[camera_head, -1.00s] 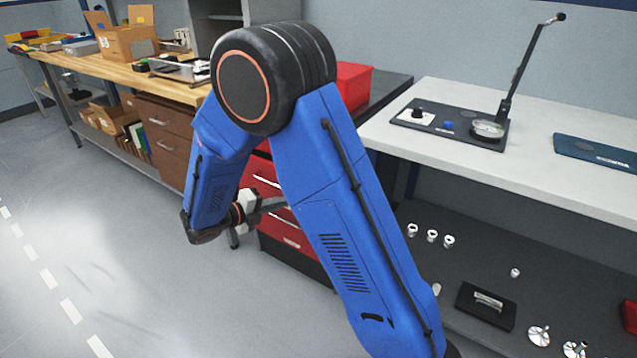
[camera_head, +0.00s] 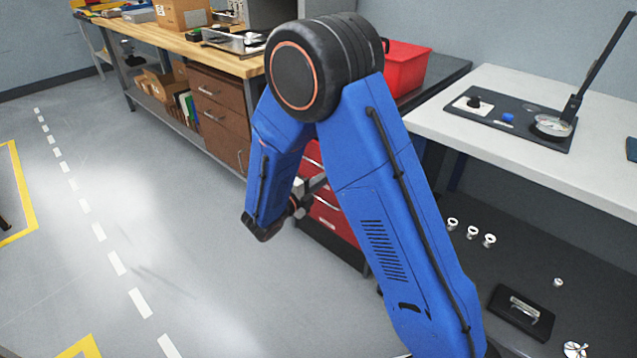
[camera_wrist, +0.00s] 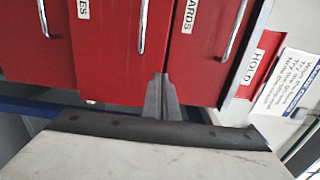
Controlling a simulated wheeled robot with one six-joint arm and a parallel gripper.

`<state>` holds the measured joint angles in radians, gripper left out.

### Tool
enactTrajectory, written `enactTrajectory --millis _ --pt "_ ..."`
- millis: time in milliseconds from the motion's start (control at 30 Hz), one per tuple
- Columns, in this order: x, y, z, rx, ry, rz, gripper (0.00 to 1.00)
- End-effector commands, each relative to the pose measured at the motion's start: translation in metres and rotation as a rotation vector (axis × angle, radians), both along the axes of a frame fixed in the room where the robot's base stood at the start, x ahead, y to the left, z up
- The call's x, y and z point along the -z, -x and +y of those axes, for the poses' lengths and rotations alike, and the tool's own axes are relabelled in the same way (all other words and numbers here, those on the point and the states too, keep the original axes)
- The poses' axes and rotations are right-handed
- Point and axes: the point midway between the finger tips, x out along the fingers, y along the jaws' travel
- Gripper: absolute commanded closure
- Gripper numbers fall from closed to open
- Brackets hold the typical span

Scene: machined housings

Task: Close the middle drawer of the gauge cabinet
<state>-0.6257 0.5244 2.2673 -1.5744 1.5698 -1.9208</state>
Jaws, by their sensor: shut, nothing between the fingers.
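The gauge cabinet (camera_head: 330,222) is red and partly hidden behind my blue arm in the head view. In the wrist view its drawers appear turned on their side. The middle drawer (camera_wrist: 108,60) carries a chrome handle and a label ending in "ES". Its front seems to stand slightly proud of the drawer on its left, but I cannot tell how far. My gripper (camera_wrist: 163,92) is shut and empty, with its fingertips close to the seam between the middle drawer and the right-hand drawer (camera_wrist: 195,70). Contact cannot be told. In the head view my gripper (camera_head: 317,184) is beside the cabinet front.
A brown drawer unit (camera_head: 220,110) under a wooden bench stands left of the cabinet. A red bin (camera_head: 408,68) sits on the dark top. A white table (camera_head: 500,110) with a gauge stand is at right. Open grey floor (camera_head: 200,250) lies left.

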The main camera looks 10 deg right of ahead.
Motion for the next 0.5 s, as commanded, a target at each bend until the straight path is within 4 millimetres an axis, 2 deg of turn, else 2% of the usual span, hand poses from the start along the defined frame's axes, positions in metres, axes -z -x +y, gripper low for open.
enactTrajectory --millis 200,500 --pt "0.000 -0.021 -0.031 0.004 0.000 0.000 1.00" --pt "0.000 -0.039 -0.055 0.002 0.000 0.000 1.00"
